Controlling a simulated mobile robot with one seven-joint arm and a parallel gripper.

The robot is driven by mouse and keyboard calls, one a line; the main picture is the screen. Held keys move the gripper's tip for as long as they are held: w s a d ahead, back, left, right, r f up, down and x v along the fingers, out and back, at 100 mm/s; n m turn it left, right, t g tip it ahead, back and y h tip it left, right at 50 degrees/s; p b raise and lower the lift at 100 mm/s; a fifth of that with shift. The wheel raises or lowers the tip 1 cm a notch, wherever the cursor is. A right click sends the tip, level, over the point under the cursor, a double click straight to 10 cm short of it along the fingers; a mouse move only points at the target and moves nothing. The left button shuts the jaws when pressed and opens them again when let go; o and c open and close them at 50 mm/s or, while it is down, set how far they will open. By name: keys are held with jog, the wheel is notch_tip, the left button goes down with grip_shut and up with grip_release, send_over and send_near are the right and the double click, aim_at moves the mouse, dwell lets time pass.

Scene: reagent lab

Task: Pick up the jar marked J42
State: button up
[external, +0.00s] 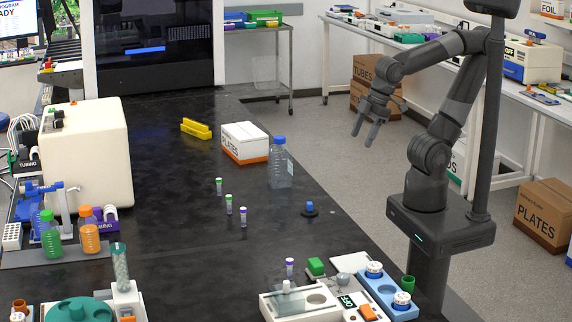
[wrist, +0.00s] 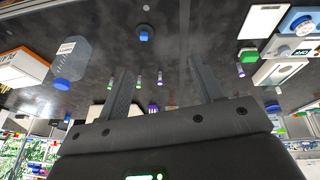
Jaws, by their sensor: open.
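No J42 marking is readable in either view, so I cannot tell which thing is that jar. One such jar (wrist: 302,25) shows at the wrist view's right edge. A small blue-topped item (external: 310,207) stands alone on a dark round base near the bench's right edge. My gripper (external: 362,139) is open and empty, raised beyond the bench's right edge, apart from everything. Its fingers (wrist: 160,66) show in the wrist view.
A clear blue-capped bottle (external: 280,165) stands beside a white PLATES box (external: 244,143). Several small capped vials (external: 229,205) stand mid-bench. A scale-like device (external: 348,301) is left of the blue tray. The dark bench (external: 180,230) has wide clear areas.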

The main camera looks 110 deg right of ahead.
jog(key=w+a+f+n+g+h, duration=0.2)
jog(key=w+f+n+h, duration=0.2)
jog(key=f+n+h, duration=0.35)
jog(key=n+t+y, duration=1.1)
jog(key=n+t, duration=0.5)
jog(key=n, duration=1.2)
send_near(375, 265)
jog(key=w, duration=0.3)
jog(key=w+a, duration=0.1)
jog(key=w, duration=0.6)
jog(key=shift+a+f, duration=0.1)
jog(key=shift+a, duration=0.1)
jog(key=shift+c, duration=0.4)
jog(key=c, duration=0.9)
